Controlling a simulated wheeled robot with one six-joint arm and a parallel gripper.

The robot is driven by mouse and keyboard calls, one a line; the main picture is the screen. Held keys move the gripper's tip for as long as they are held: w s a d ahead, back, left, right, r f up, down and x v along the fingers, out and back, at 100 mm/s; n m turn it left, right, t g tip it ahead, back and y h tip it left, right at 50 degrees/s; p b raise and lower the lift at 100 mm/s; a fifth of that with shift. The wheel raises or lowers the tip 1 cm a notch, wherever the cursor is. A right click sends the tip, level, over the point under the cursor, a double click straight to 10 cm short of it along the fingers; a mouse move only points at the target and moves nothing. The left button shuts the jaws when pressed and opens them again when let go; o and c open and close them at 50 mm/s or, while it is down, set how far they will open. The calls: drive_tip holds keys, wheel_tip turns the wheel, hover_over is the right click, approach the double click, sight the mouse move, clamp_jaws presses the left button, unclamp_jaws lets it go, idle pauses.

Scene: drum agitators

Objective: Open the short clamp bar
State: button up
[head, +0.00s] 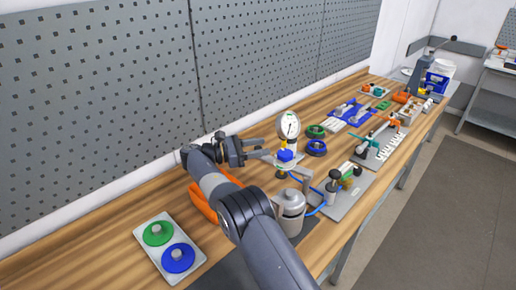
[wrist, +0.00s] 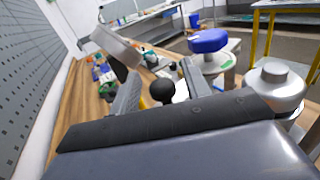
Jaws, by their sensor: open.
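Two clamp fixtures stand on grey plates to the right of my gripper in the head view. The nearer fixture (head: 345,187) has dark round knobs and a green part; the farther fixture (head: 379,146) has a teal bar and an orange part. I cannot tell for sure which carries the short clamp bar, or its angle. My gripper (head: 268,149) is open over the bench, left of both, near the blue-topped gauge stand. In the wrist view a black ball knob (wrist: 163,91) shows between the fingers, apparently beyond them. I see nothing held.
A pressure gauge (head: 288,126) and blue knob (head: 286,156) stand close beside my gripper. A silver canister (head: 290,210) is nearer me, with blue tubing to its right. Green and blue rings (head: 316,147) lie behind. A perforated wall panel (head: 95,90) bounds the bench at left.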

wheel_tip(320, 180, up, 10)
drive_tip(key=shift+f+b, duration=0.1)
drive_tip(key=shift+b, duration=0.5)
